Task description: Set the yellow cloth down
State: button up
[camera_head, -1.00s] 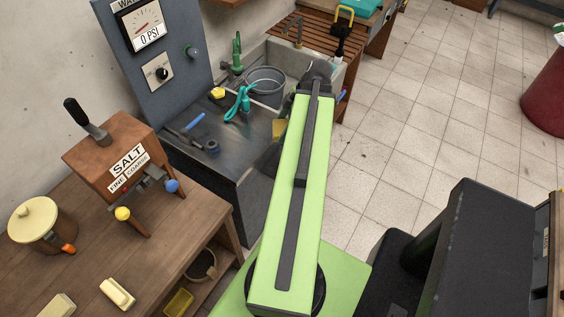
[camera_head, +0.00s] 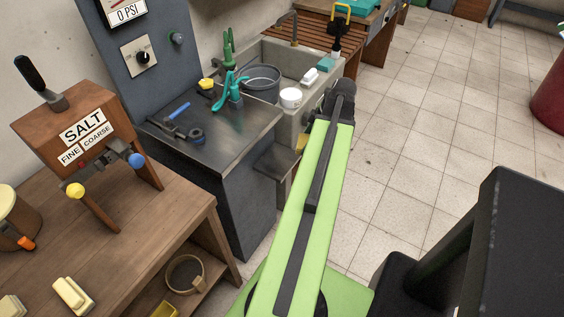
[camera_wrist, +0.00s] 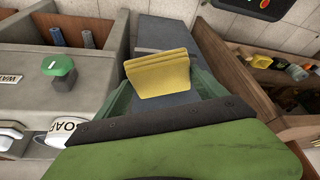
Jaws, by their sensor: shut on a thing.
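The yellow cloth (camera_wrist: 158,74) is a folded, block-like piece in the wrist view. The two green fingers of my gripper (camera_wrist: 162,88) are shut on it from both sides. It is held up in front of a dark grey surface; I cannot tell the gap beneath it. In the head view only a small yellow bit of the cloth (camera_head: 301,143) shows left of my green arm, by the sink's front corner. The arm hides most of the gripper there.
A dark metal counter (camera_head: 225,143) with tools stands left of the arm. Behind it, the stone sink (camera_head: 322,108) holds a grey pot (camera_head: 262,78) and a white cup (camera_head: 290,97). A wooden table with a salt box (camera_head: 85,150) is at left.

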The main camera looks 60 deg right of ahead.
jog(key=b, duration=0.4)
send_near(279, 161)
jog(key=shift+w+a+f, duration=0.4)
jog(key=shift+w+f, duration=0.1)
jog(key=shift+w, duration=0.25)
jog(key=shift+w+a, duration=0.15)
jog(key=shift+w, duration=0.3)
notch_tip(279, 161, down, 5)
jog(key=b, duration=0.4)
jog(key=shift+r+b, duration=0.25)
jog(key=shift+b, duration=0.1)
jog(key=o, duration=1.1)
jog(key=shift+r, duration=0.1)
jog(key=p+v, duration=1.1)
jog(key=v, duration=0.1)
jog(key=shift+a+r+p, duration=0.1)
jog(key=shift+r+p, duration=0.05)
jog(key=shift+p, duration=0.15)
